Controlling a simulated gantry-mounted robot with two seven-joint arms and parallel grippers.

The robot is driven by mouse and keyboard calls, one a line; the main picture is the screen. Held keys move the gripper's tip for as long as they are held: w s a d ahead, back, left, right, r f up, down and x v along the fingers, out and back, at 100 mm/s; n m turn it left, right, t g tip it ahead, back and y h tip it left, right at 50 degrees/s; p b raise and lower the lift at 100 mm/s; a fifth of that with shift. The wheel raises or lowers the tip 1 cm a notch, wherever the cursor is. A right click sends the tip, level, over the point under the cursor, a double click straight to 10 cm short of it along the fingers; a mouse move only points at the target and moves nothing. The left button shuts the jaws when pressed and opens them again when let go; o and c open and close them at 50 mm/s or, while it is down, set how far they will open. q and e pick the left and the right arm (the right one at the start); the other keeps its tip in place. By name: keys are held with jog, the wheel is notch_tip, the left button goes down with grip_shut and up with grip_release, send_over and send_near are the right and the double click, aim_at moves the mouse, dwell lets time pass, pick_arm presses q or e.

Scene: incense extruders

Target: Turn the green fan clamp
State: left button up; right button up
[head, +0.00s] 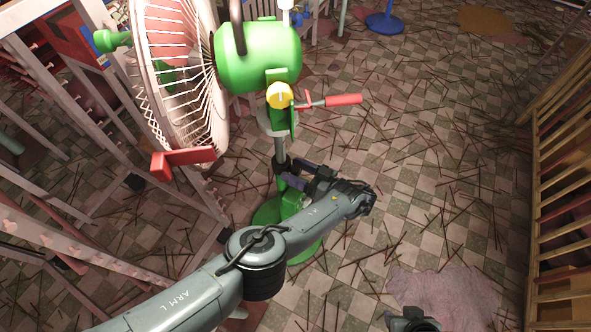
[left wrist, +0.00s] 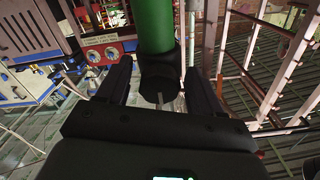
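A dark collar clamp (head: 281,163) sits on the pole above the green base (head: 268,212). My left gripper (head: 292,181) reaches this lower pole. In the left wrist view, a green tube (left wrist: 156,28) ends in a dark collar (left wrist: 160,78). It stands between the two fingers of my left gripper (left wrist: 160,88), which look open, with narrow gaps beside the collar; firm contact is not visible. My right gripper (head: 413,321) is only partly in view at the bottom edge, apart from the fan.
A yellow knob (head: 279,95) and a red-handled lever (head: 343,100) project from the fan's neck. The wire fan cage (head: 190,85) and a pale frame (head: 110,90) stand at left. A wooden slatted rack (head: 565,180) borders the right.

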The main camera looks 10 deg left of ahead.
pick_arm(q)
jog(key=c, duration=1.1)
jog(key=shift+o, duration=0.2)
jog(key=n, duration=0.5)
jog(key=shift+f+n, duration=0.2)
jog(key=shift+n, duration=0.1)
jog(key=o, duration=1.1)
jog(key=shift+r, duration=0.1)
jog(key=shift+c, duration=0.2)
jog(key=shift+d, duration=0.1)
